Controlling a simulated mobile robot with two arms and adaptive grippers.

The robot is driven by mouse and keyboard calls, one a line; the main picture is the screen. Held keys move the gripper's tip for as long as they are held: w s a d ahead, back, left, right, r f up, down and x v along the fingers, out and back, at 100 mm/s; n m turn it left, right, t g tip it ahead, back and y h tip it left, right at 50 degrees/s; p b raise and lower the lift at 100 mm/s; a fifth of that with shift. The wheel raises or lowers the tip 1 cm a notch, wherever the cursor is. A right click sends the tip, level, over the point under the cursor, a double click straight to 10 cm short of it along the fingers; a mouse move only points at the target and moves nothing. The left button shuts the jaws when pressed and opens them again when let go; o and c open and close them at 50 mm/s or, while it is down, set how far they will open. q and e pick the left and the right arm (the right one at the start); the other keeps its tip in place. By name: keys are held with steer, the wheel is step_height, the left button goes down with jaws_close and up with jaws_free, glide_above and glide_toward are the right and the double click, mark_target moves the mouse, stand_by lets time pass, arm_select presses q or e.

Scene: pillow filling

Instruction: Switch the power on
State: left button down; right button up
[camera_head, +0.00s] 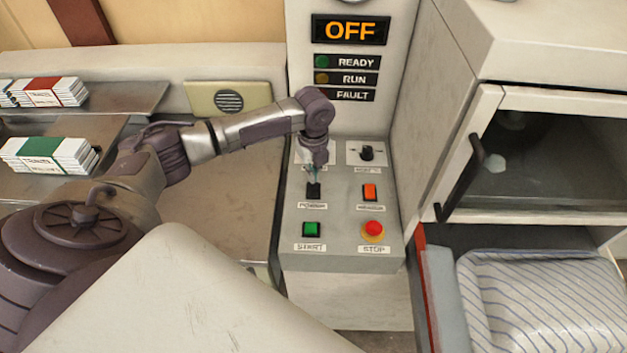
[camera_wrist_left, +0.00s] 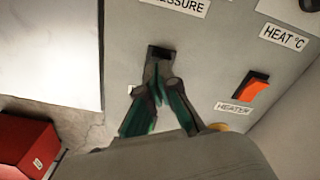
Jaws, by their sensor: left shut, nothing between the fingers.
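The black power switch (camera_head: 313,191) is on the sloped control panel (camera_head: 340,220), above its label and the green start button (camera_head: 311,229). My left gripper (camera_head: 316,172) is shut and empty, with its fingertips pointing down at the switch. In the left wrist view the fingertips (camera_wrist_left: 158,78) are together over the lower part of the black switch (camera_wrist_left: 159,53); whether they touch it I cannot tell. The display (camera_head: 350,31) above the panel reads OFF in orange. My right gripper is in neither view.
An orange heater switch (camera_head: 370,192) and a red stop button (camera_head: 373,231) sit to the right on the panel. A knob (camera_head: 366,153) is at its back. A cabinet door with a black handle (camera_head: 460,178) and a striped pillow (camera_head: 545,300) are further right.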

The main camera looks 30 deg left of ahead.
mark_target(314, 185)
arm_select(q)
steer(key=shift+f+b, duration=0.55)
steer(key=shift+f, duration=0.65)
stand_by(1.0)
step_height(314, 185, up, 7)
steer(key=p, duration=0.7)
steer(key=shift+r+p, duration=0.1)
steer(key=shift+p, duration=0.2)
